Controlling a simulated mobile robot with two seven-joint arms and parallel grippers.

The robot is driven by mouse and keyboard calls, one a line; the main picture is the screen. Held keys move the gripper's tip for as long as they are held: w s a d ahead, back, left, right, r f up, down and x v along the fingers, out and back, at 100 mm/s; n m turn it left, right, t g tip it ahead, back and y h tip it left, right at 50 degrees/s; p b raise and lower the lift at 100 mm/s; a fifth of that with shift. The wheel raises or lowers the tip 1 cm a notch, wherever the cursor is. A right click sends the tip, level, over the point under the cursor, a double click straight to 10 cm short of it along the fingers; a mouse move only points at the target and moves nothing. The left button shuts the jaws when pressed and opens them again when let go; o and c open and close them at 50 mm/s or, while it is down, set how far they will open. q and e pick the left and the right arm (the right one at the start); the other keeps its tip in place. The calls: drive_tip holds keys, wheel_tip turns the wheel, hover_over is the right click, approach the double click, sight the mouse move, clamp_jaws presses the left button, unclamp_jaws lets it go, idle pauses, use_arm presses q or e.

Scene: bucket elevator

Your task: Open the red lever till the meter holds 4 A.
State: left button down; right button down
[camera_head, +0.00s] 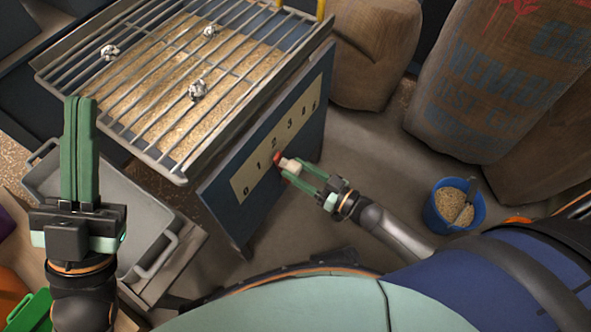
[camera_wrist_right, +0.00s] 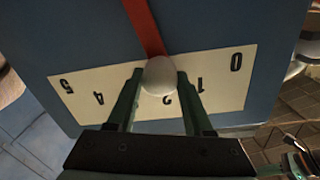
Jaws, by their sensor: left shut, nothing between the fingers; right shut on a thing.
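The red lever (camera_wrist_right: 147,28) runs along the blue side panel and ends in a white knob (camera_wrist_right: 158,75). In the head view, the lever's red part (camera_head: 278,157) shows near the 1 and 2 of a cream scale (camera_head: 244,182) numbered 0 to 5. In the right wrist view the knob is by the 2, and a finger seems to hide the 3. My right gripper (camera_head: 298,170) is shut on the knob, one finger on each side. My left gripper (camera_head: 80,103) is shut and empty, fingers pointing up, left of the panel. I see no meter in either view.
A bar grate (camera_head: 127,92) over grain carries several crumpled, silvery lumps. A grey bin (camera_head: 150,208) stands below it. Burlap sacks (camera_head: 500,75) and a blue bucket (camera_head: 439,217) of grain with a scoop stand at the right. Bare floor lies between panel and bucket.

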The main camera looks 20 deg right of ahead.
drive_tip(key=shift+w+d+r+m, duration=0.1)
drive_tip(key=shift+w+d+m, duration=0.2)
drive_tip(key=shift+d, duration=0.3)
use_arm(q)
drive_tip(key=shift+s+a+r, duration=0.15)
drive_tip(key=shift+a+r, duration=0.05)
drive_tip(key=shift+r, duration=0.15)
use_arm(e)
drive_tip(key=shift+c, duration=1.5)
unclamp_jaws()
use_arm(q)
drive_tip(key=shift+d, duration=0.1)
